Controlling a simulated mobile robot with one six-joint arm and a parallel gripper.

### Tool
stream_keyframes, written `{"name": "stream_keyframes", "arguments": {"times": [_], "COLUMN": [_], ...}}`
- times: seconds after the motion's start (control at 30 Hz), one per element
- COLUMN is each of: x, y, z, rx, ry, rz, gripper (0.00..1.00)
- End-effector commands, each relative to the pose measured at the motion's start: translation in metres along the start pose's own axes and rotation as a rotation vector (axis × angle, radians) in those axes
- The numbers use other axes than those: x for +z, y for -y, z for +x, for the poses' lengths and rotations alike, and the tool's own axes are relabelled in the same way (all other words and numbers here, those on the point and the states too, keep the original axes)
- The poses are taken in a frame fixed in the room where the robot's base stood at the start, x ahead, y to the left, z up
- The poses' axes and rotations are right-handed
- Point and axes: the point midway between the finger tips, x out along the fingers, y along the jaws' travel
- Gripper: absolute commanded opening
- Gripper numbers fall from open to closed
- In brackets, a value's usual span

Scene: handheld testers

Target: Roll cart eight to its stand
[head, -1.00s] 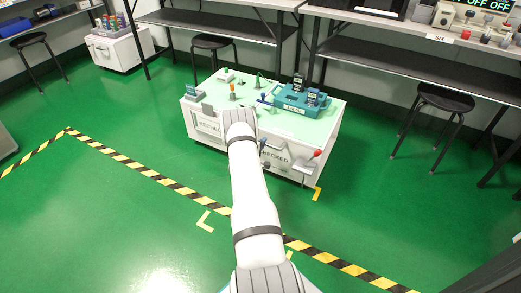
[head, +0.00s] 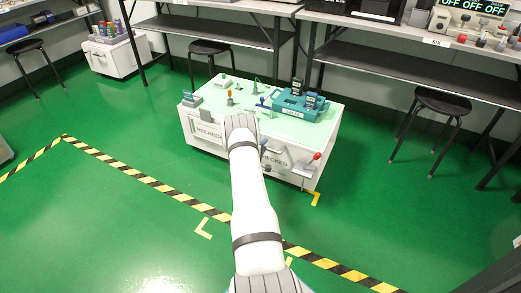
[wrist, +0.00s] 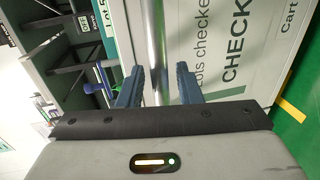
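A white cart with a pale green top (head: 325,145) stands ahead of me in the head view, loaded with testers and a teal rack (head: 295,112). Its panel (wrist: 205,35) reads "CHECKED" in the wrist view; a "Cart" label is cut off at the edge, its number out of sight. A shiny metal bar (wrist: 156,35) runs along the panel. My gripper (wrist: 157,72) has its blue fingers on either side of this bar, with narrow gaps showing, so it looks open around it. My arm hides the gripper and part of the cart front in the head view.
A yellow corner mark (head: 314,198) lies at the cart's near right corner. Pale corner marks (head: 203,228) lie by a black-yellow striped line (head: 150,181). Benches and stools (head: 440,102) stand behind. Another loaded cart (head: 115,60) is at back left. Green floor is clear at left.

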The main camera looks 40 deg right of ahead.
Motion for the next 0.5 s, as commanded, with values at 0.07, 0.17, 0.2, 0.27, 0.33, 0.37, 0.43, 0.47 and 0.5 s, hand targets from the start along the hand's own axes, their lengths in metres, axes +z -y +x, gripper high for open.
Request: {"name": "stream_keyframes", "arguments": {"times": [0.07, 0.17, 0.2, 0.27, 0.33, 0.37, 0.43, 0.47, 0.5], "x": [-0.001, -0.001, -0.001, -0.001, 0.000, 0.000, 0.001, 0.001, 0.002], "y": [0.000, -0.001, -0.002, -0.002, -0.003, -0.003, -0.003, -0.003, -0.003], "z": [-0.001, -0.004, -0.008, -0.017, -0.029, -0.034, -0.047, -0.052, -0.058], "rx": [0.000, 0.000, -0.001, -0.003, -0.003, -0.003, -0.003, -0.002, -0.002], "ry": [-0.001, -0.001, -0.002, -0.003, -0.003, -0.003, -0.003, -0.003, -0.002], "rz": [0.000, -0.001, -0.001, -0.003, -0.003, -0.003, -0.003, -0.003, -0.003], "gripper": [0.32, 0.32, 0.32, 0.32, 0.32, 0.32, 0.32, 0.32, 0.32]}}
